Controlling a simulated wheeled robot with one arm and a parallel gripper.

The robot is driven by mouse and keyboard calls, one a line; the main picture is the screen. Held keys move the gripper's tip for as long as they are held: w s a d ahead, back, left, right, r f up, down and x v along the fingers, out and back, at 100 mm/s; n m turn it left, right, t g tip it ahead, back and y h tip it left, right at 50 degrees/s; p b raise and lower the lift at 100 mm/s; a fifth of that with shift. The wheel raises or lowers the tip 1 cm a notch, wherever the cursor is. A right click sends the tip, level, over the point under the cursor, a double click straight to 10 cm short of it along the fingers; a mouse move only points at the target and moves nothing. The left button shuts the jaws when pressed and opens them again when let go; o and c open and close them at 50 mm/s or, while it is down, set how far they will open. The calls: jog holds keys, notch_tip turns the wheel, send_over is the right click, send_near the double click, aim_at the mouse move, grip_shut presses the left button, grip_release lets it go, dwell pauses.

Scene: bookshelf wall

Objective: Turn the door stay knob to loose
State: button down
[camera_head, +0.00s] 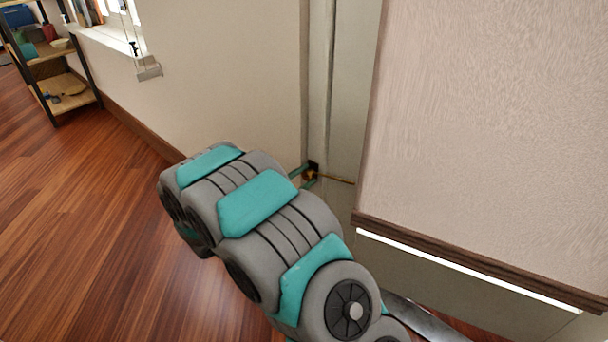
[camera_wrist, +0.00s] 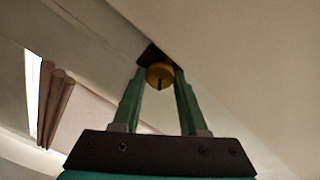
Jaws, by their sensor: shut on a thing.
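The door stay knob (camera_wrist: 159,76) is a round, brass-coloured knob with a dark slot mark on its face. It sits on a dark brown bracket (camera_wrist: 154,54) in the wrist view. My gripper (camera_wrist: 160,79) has its two green fingers on either side of the knob and is shut on it. In the head view the knob (camera_head: 311,175) is small and partly hidden at the tip of my gripper (camera_head: 304,175). A thin brass-coloured rod (camera_head: 338,181) runs right from it.
A large pale panel with a brown lower edge (camera_head: 470,258) hangs close on the right. A beige wall (camera_head: 230,75) stands behind my arm. Shelving (camera_head: 62,88) is at the far left. The wood floor (camera_head: 80,220) at left is clear.

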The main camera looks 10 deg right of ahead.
dwell(0.3)
jog(key=c, duration=0.8)
grip_release()
jog(key=shift+o, duration=0.2)
jog(key=shift+a, duration=0.1)
jog(key=v, duration=0.7)
jog(key=shift+s+a, duration=0.2)
jog(key=shift+s, duration=0.05)
